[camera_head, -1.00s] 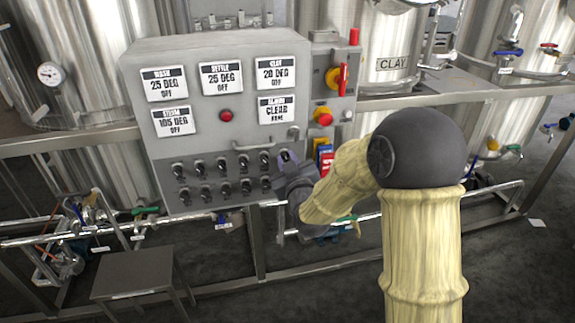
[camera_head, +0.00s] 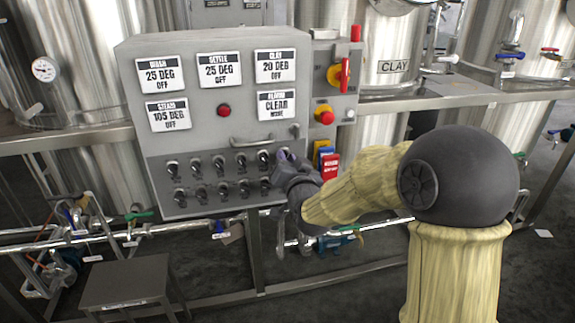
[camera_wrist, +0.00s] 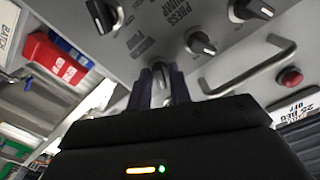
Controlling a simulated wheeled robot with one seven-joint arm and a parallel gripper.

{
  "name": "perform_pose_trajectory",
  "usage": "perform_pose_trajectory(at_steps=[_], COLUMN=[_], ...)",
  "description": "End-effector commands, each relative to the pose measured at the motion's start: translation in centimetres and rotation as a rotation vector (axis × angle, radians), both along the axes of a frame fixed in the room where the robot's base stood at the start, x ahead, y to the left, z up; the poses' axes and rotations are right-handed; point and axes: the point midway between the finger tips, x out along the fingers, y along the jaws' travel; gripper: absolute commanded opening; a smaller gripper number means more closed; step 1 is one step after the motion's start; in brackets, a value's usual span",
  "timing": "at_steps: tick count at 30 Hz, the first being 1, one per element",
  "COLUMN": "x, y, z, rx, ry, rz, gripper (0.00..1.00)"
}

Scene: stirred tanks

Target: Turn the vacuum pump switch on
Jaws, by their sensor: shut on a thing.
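The grey control panel (camera_head: 185,120) has two rows of black rotary switches on its lower part. My gripper (camera_head: 283,157) is at the right end of the upper row. In the wrist view my gripper (camera_wrist: 168,85) is shut on a grey switch knob (camera_wrist: 159,72), with a dark finger on each side. A neighbouring switch (camera_wrist: 202,43) near a "PRESS PUMP" label stands free of the fingers. My gripper and wrist hide part of the panel's lower right corner in the head view.
A metal handle (camera_head: 253,140) sticks out just above the switch rows. A red button (camera_head: 223,110) is higher up. Red and blue tags (camera_head: 329,165) hang right of the panel, close to my wrist. A small metal table (camera_head: 125,283) stands at lower left.

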Motion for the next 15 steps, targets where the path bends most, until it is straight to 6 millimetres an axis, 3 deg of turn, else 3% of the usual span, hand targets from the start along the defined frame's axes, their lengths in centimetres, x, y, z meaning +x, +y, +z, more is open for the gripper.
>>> perform_pose_trajectory(at_steps=[15], x=[-0.01], y=[0.00], z=[-0.04], rx=[0.061], ry=[0.020], rz=[0.000], gripper=[0.00])
